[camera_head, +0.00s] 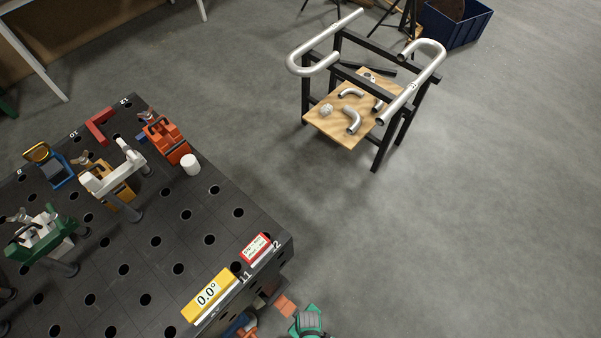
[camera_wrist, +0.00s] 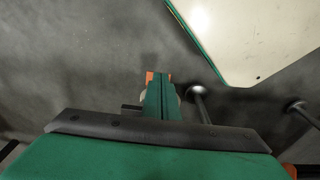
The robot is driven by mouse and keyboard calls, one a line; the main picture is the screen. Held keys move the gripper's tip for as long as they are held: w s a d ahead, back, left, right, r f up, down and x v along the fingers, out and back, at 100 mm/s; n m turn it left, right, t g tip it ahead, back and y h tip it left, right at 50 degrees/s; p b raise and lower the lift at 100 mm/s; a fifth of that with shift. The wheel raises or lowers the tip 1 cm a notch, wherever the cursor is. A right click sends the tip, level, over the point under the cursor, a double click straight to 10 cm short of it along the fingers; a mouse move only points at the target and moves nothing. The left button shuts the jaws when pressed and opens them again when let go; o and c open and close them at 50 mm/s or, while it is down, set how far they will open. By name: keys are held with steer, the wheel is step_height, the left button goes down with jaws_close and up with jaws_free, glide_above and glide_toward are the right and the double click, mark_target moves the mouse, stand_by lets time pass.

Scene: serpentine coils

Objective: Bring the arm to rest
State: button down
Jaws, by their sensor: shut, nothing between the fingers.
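My gripper (camera_wrist: 158,78) shows in the wrist view, just left of the middle, with small orange parts near its tip. It is shut with nothing held, over bare grey floor in the picture. A green and dark body, which I take to be mine, fills the bottom of that view.
A black perforated table (camera_head: 225,205) with clamps and a yellow level (camera_head: 209,295) fills the lower left. A black frame stand (camera_head: 376,160) holds bent silver pipes. A pale panel (camera_wrist: 250,35) and grey posts (camera_wrist: 198,95) show right of my gripper. Floor at right is clear.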

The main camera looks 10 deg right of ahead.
steer(key=shift+s+r, duration=0.1)
step_height(320, 180, up, 55)
steer(key=w+a+m+t, duration=0.1)
steer(key=w+m+t, duration=0.1)
steer(key=m+t, duration=0.6)
steer(key=t, duration=0.6)
steer(key=shift+w+a+h, duration=0.25)
steer(key=shift+a+h, duration=0.15)
